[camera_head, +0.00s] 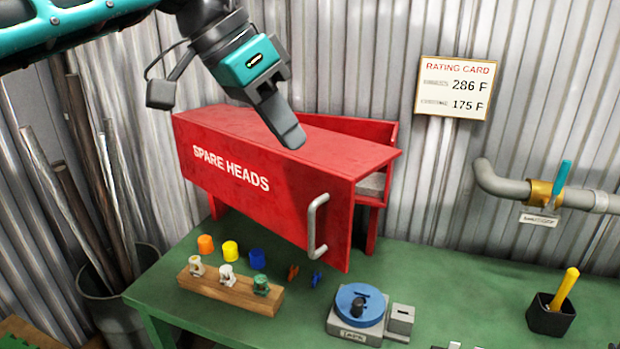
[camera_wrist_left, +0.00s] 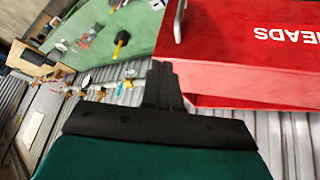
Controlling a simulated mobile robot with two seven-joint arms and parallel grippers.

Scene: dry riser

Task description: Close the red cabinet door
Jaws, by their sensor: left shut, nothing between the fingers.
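The red cabinet (camera_head: 330,139) stands at the back of the green bench. Its red front door (camera_head: 232,185), lettered SPARE HEADS, has a grey handle (camera_head: 317,226) near its right end. At that end the door stands out from the body, with a gap and a grey surface showing behind it. My left gripper (camera_head: 290,135) is shut and empty, in front of the cabinet's top in the picture; I cannot tell if it touches. In the left wrist view, the fingers (camera_wrist_left: 162,85) show beside the red cabinet, with the lettering upside down. My right gripper is out of view.
On the green bench (camera_head: 440,270) stand a wooden block (camera_head: 230,292) with several sprinkler heads, coloured caps, a blue round device (camera_head: 359,304) and a black cup (camera_head: 550,315) with a yellow-handled tool. A pipe with a teal-handled valve (camera_head: 560,185) runs along the right wall.

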